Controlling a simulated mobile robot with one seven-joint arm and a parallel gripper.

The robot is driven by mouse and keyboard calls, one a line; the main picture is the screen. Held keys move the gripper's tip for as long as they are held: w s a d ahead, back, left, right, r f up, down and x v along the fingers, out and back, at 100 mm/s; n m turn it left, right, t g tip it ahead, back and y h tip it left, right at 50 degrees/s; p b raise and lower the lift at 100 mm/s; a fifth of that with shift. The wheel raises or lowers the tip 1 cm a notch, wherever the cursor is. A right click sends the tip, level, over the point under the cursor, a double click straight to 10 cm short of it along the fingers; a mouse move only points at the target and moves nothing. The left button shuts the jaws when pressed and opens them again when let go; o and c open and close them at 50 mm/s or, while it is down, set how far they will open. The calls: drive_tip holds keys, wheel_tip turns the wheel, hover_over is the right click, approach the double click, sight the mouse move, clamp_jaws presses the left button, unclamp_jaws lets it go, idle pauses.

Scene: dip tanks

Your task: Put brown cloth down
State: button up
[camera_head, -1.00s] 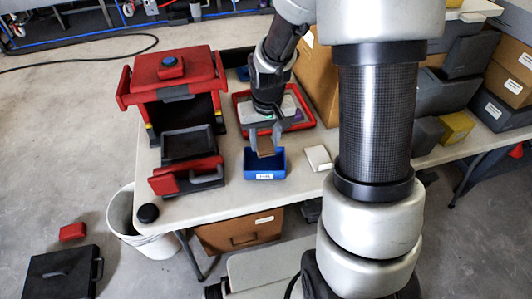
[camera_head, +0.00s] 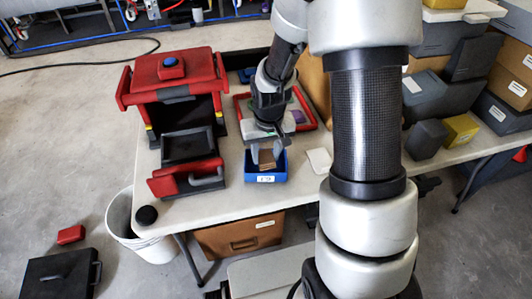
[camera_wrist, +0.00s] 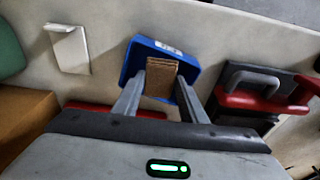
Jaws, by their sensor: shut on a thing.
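The brown cloth (camera_wrist: 160,78) shows as a small folded brown block between my gripper's fingers (camera_wrist: 158,92) in the wrist view. My gripper (camera_head: 265,158) is shut on it. In the head view the cloth (camera_head: 267,160) is at the mouth of a small blue bin (camera_head: 266,178) with a white label on its front. The blue bin (camera_wrist: 133,62) surrounds the cloth in the wrist view. I cannot tell whether the cloth touches the bin's floor.
A red and black machine (camera_head: 175,95) stands left of the bin, its red-fronted drawer (camera_head: 186,178) close by. A red tray (camera_head: 312,112) lies behind my gripper. A white flat piece (camera_head: 319,161) lies right of the bin. Grey and brown boxes (camera_head: 430,85) stand farther right.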

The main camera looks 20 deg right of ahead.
drive_tip(key=o, duration=1.1)
drive_tip(key=shift+r, duration=0.1)
